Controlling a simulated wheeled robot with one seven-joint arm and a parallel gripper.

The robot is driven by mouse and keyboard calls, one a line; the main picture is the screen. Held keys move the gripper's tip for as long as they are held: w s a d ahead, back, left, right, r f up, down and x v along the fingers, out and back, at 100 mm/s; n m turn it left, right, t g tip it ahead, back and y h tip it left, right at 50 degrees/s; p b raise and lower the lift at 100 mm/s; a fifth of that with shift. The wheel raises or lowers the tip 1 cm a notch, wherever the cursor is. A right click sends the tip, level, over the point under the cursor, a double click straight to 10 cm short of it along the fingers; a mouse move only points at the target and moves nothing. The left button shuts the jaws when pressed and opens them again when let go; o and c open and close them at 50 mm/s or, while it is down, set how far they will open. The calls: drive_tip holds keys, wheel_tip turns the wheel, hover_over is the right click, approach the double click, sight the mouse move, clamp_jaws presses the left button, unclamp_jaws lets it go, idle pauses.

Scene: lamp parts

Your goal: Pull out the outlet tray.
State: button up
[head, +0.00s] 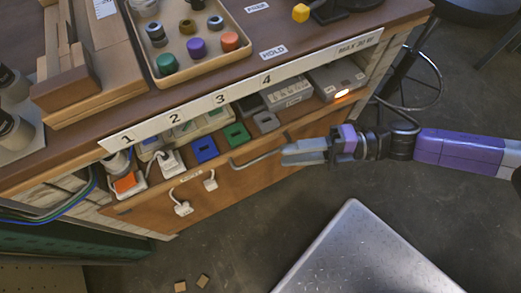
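The outlet tray (240,186) is a wooden pull-out under the bench, below a white strip numbered 1 to 4. On it are a blue socket block (204,149), a green one (237,134), a grey one (267,121) and a white plugged-in one (172,163). A grey curved handle (250,162) is on its front. My gripper (284,154) points left at the handle's right end.
Above, the bench holds a tray of coloured parts (241,57) and wooden blocks (96,73). A grey metal surface (355,255) stands at bottom right. Bare floor lies between it and the bench. A stool (415,80) stands at right.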

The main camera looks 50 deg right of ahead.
sight(259, 158)
drive_tip(key=shift+b+x, duration=0.95)
drive_tip(key=shift+x, duration=2.95)
clamp_jaws()
